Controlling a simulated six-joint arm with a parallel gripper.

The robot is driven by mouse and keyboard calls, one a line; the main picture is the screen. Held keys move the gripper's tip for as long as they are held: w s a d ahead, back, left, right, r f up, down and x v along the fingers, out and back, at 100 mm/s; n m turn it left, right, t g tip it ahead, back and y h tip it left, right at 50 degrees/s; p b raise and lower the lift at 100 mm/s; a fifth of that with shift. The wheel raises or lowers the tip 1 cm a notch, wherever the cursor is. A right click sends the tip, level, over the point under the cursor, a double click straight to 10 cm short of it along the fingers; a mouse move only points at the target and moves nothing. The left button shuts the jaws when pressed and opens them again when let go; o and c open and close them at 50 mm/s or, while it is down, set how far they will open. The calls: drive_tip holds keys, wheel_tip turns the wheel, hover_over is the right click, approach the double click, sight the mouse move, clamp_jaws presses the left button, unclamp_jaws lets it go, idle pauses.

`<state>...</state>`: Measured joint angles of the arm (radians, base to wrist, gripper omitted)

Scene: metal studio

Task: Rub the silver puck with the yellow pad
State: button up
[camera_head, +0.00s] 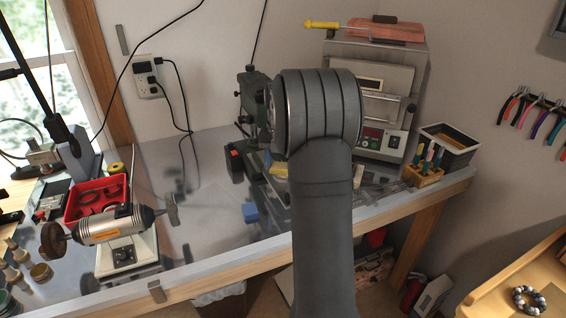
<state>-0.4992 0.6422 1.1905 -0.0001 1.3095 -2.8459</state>
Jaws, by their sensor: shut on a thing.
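A small pale yellow patch (279,169) shows on the bench just left of my arm. It may be the yellow pad, but it is too small and partly covered to be sure. I cannot make out the silver puck in the head view. My own dark arm stands upright in the middle of the picture and covers part of the bench behind it. My gripper does not show clearly; it seems hidden behind the arm, so I cannot see what it holds.
A grey polishing motor (112,226) and a red tray (97,199) stand at the left of the metal bench (212,205). A blue block (250,212) lies near the middle. A kiln (385,120) and a wooden tool block (424,175) stand right of my arm.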

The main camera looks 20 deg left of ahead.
drive_tip(key=shift+w+d, duration=0.15)
drive_tip(key=shift+d, duration=0.75)
idle(4.8)
wheel_tip(320, 180, up, 9)
idle(0.8)
idle(0.4)
